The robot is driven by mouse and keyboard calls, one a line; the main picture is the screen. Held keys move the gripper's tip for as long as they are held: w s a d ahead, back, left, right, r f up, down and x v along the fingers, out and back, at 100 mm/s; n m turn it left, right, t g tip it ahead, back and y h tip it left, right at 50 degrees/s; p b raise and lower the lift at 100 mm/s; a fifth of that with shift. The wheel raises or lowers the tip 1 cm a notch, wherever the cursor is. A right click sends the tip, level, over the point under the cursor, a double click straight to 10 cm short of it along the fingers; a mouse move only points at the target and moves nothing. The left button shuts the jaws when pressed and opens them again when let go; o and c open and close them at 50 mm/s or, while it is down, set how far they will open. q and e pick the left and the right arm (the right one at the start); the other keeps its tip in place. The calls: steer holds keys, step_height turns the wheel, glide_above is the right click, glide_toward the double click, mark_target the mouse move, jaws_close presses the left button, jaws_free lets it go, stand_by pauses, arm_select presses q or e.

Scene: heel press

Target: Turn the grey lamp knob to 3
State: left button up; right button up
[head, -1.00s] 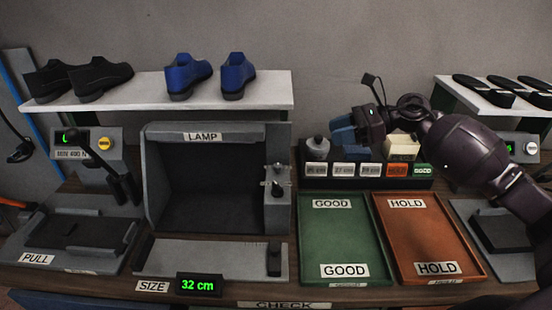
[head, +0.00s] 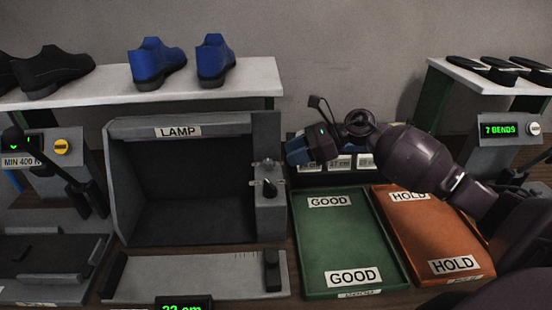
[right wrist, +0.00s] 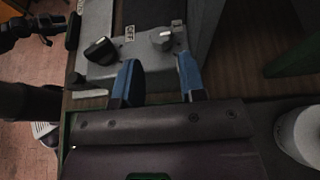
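The lamp booth (head: 185,190) stands left of centre in the head view. On its right side is a grey control box (head: 268,215) with a small grey knob (head: 266,163) above a black knob (head: 267,188). In the right wrist view the grey knob (right wrist: 163,40) is beyond the gap between my fingers, and the black knob (right wrist: 100,50) is left of it, beside an OFF label. My right gripper (head: 298,150), with blue fingers, is just right of the box; its fingers (right wrist: 159,80) are apart and empty, not touching the knob. The grey knob's setting is unreadable. My left gripper is not in view.
The green GOOD tray (head: 345,240) and orange HOLD tray (head: 425,235) lie right of the booth. A shelf (head: 200,100) with shoes runs above the booth. Labelled blocks (head: 340,165) stand behind my right gripper. A white round object (right wrist: 300,132) is at right in the wrist view.

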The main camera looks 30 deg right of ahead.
mark_target(272, 161)
steer(key=x, duration=0.3)
steer(key=shift+w+a, duration=0.2)
steer(key=shift+a, duration=0.15)
steer(key=shift+w+a+f, duration=0.25)
steer(key=shift+a+f, duration=0.1)
steer(key=shift+a, duration=0.15)
steer(key=shift+c, duration=0.2)
